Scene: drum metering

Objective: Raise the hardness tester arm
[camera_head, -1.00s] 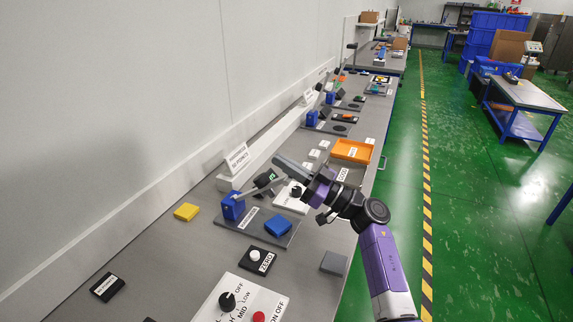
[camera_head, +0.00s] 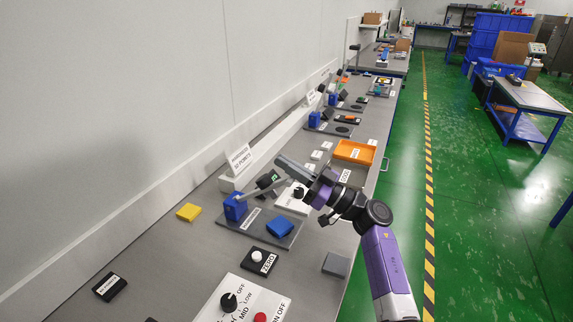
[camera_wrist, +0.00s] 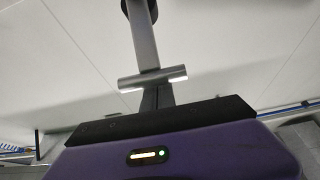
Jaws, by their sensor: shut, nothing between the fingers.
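The hardness tester seems to be the blue post (camera_head: 235,208) on a dark base plate (camera_head: 253,228) on the bench, with a thin grey arm (camera_head: 254,193) slanting up to the right. A dark head with a small green mark (camera_head: 268,179) shows near the arm's far end. Contact cannot be told. In the wrist view, a grey bar (camera_wrist: 146,45) with a black end and a short crosswise cylinder (camera_wrist: 152,77) lies ahead of my gripper; which part this is, I cannot tell.
Around are a yellow block (camera_head: 188,212), the ZERO button box (camera_head: 258,260), a dial panel (camera_head: 243,300) and an orange tray (camera_head: 354,152). The wall is close on the left.

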